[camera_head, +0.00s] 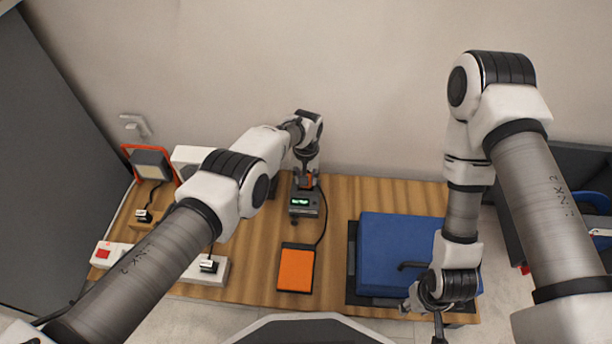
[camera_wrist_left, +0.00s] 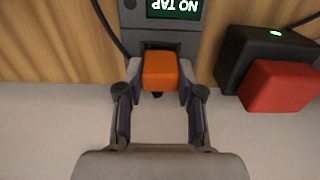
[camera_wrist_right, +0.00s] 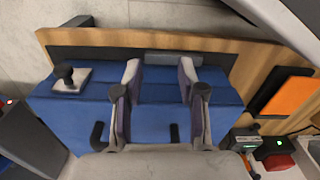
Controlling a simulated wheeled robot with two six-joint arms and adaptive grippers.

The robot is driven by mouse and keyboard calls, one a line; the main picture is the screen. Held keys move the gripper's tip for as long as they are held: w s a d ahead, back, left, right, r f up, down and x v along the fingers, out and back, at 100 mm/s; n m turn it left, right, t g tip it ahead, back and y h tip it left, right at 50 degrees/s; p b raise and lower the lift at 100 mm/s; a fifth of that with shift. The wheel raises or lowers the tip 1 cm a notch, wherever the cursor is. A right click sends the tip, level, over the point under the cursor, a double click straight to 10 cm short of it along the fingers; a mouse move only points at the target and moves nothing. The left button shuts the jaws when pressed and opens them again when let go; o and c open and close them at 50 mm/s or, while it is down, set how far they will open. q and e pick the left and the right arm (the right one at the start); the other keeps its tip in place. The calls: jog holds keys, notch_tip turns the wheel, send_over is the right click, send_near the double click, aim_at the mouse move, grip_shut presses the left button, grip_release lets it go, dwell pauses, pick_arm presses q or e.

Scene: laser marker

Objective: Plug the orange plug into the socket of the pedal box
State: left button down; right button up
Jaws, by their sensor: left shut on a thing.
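The orange plug (camera_wrist_left: 160,72) is between the fingers of my left gripper (camera_wrist_left: 158,88), which is shut on it. The plug also shows in the head view (camera_head: 307,181). It is lined up with a dark opening in the grey box with a green display (camera_wrist_left: 172,28), which I take for the pedal box, also in the head view (camera_head: 304,205). The plug covers most of this socket, and I cannot tell how deep it sits. My right gripper (camera_wrist_right: 160,78) is open and empty over the blue case (camera_wrist_right: 225,92).
An orange pedal (camera_head: 296,268) lies in front of the pedal box, with a black cable running between them. A dark box with a red block (camera_wrist_left: 278,87) stands close beside the left gripper. The blue case (camera_head: 395,250) fills the table's right side.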

pick_arm(q)
jog(key=shift+f+b, duration=1)
jog(key=shift+f, duration=0.05)
jog(key=c, duration=0.7)
grip_release()
jog(key=shift+r, duration=0.1)
jog(key=shift+o, duration=0.2)
